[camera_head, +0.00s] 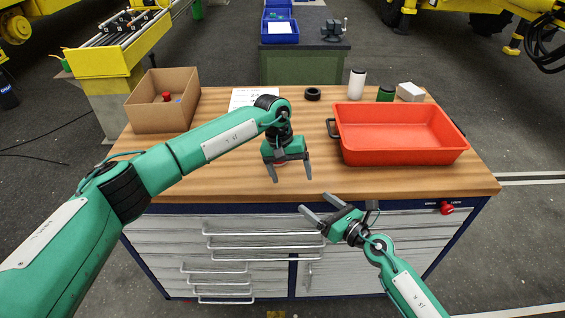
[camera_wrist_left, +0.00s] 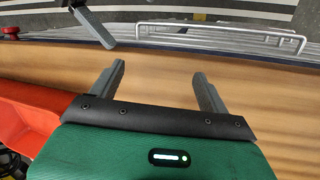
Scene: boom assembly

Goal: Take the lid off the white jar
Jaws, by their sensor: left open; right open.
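The white jar (camera_head: 357,84) stands upright at the back of the wooden workbench, behind the red tray, with a dark lid (camera_head: 358,71) on top. My left gripper (camera_head: 291,180) is open and empty above the front middle of the bench, left of the tray and well short of the jar. In the left wrist view its two fingers (camera_wrist_left: 160,88) are apart with bare wood beneath them. My right gripper (camera_head: 318,204) is open and empty at the bench's front edge, in front of the drawers. The jar is not in the left wrist view.
A red tray (camera_head: 400,154) fills the bench's right side. A green can (camera_head: 386,93), a white box (camera_head: 410,91) and a black ring (camera_head: 312,94) stand near the jar. A cardboard box (camera_head: 140,118) is at the left. The front middle is bare wood.

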